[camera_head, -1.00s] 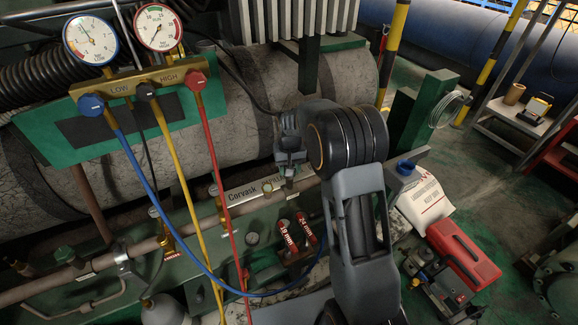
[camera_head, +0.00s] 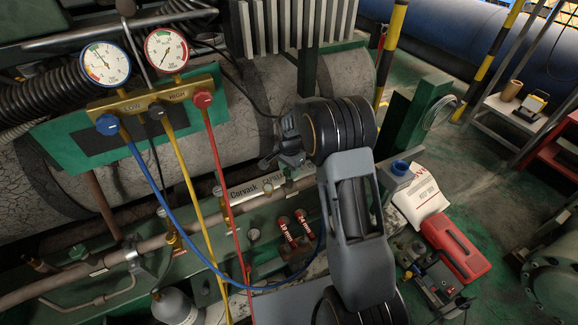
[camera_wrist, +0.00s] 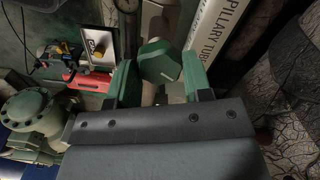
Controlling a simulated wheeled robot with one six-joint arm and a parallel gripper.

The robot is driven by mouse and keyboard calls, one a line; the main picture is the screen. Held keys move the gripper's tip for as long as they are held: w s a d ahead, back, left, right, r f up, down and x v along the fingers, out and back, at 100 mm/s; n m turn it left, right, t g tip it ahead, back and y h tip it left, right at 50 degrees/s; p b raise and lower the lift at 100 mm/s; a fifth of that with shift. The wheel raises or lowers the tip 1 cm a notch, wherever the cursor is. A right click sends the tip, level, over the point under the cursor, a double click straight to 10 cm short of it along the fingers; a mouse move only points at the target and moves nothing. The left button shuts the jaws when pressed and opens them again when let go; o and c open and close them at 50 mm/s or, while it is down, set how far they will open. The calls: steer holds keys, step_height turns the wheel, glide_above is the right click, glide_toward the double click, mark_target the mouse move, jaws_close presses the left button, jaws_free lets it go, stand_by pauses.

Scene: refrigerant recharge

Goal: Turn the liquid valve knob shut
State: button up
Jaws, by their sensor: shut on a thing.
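In the wrist view a green, faceted valve knob (camera_wrist: 158,62) sits between the two green-tipped fingers of my gripper (camera_wrist: 160,80). My gripper is shut on this knob. Its stem shows partly below it, and the grey gripper body hides what lies nearer. In the head view my gripper (camera_head: 287,155) is above the pipework beside the grey tank, and the knob cannot be made out there. No marking that says liquid is readable on the knob.
A gauge manifold (camera_head: 155,100) with blue, yellow and red hoses hangs at left. A white bag (camera_head: 421,196) and red toolbox (camera_head: 455,249) stand at right, with open floor beyond.

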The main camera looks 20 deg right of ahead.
steer(key=m+p, duration=0.1)
steer(key=m, duration=0.5)
steer(key=shift+d+r+p, duration=0.1)
steer(key=shift+p, duration=0.2)
steer(key=m+p, duration=0.1)
steer(key=m, duration=0.4)
steer(key=shift+s, duration=0.1)
steer(key=shift+m, duration=0.4)
steer(key=o, duration=0.9)
step_height(320, 180, up, 14)
steer(key=shift+f+p, duration=0.2)
steer(key=shift+p, duration=0.95)
